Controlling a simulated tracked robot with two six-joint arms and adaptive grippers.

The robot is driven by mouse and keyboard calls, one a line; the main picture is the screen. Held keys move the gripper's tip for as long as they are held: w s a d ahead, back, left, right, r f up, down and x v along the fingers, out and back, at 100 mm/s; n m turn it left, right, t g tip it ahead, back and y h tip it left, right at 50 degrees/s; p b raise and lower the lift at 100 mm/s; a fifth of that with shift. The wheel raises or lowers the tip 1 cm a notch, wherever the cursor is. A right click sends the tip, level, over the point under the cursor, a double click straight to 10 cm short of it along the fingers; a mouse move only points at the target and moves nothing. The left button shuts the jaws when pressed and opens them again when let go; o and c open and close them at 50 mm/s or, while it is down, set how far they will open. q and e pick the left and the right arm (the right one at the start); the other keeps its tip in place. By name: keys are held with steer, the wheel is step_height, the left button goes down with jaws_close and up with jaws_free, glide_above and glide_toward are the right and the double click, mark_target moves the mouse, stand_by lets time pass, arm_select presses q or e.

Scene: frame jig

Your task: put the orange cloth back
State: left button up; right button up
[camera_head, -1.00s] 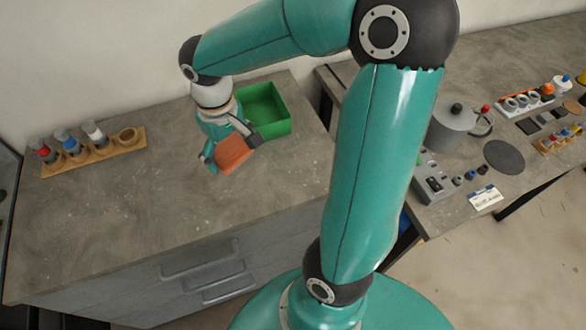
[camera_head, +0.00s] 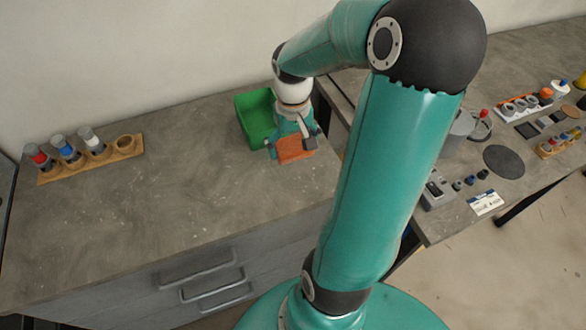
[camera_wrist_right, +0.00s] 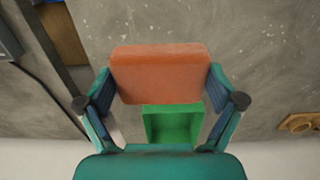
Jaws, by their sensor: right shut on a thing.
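The orange cloth (camera_head: 295,149) is a folded, block-like piece. My right gripper (camera_head: 293,142) is shut on it from two sides and holds it over the grey bench. In the right wrist view the cloth (camera_wrist_right: 160,74) sits between the two fingers (camera_wrist_right: 160,85). A green open box (camera_head: 256,119) stands on the bench behind and left of the gripper in the head view. The green box (camera_wrist_right: 172,127) also shows past the cloth in the right wrist view, partly covered. The inside of the box looks empty where visible. My left gripper is not in view.
A wooden rack (camera_head: 90,159) with red-, blue- and white-marked bottles stands at the left of the bench. My right arm hides part of the second bench (camera_head: 470,150), which holds a grey pot and small parts. The bench's middle is clear.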

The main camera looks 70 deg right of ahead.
mark_target(293, 175)
step_height(293, 175, down, 10)
steer(key=shift+r, duration=0.15)
stand_by(0.3)
steer(key=shift+f+b, duration=0.2)
steer(key=shift+b, duration=0.15)
steer(key=o, duration=0.9)
steer(key=shift+r, duration=0.1)
steer(key=shift+c, duration=0.2)
step_height(293, 175, up, 12)
steer(key=shift+r+p, duration=0.1)
steer(key=shift+p, duration=0.3)
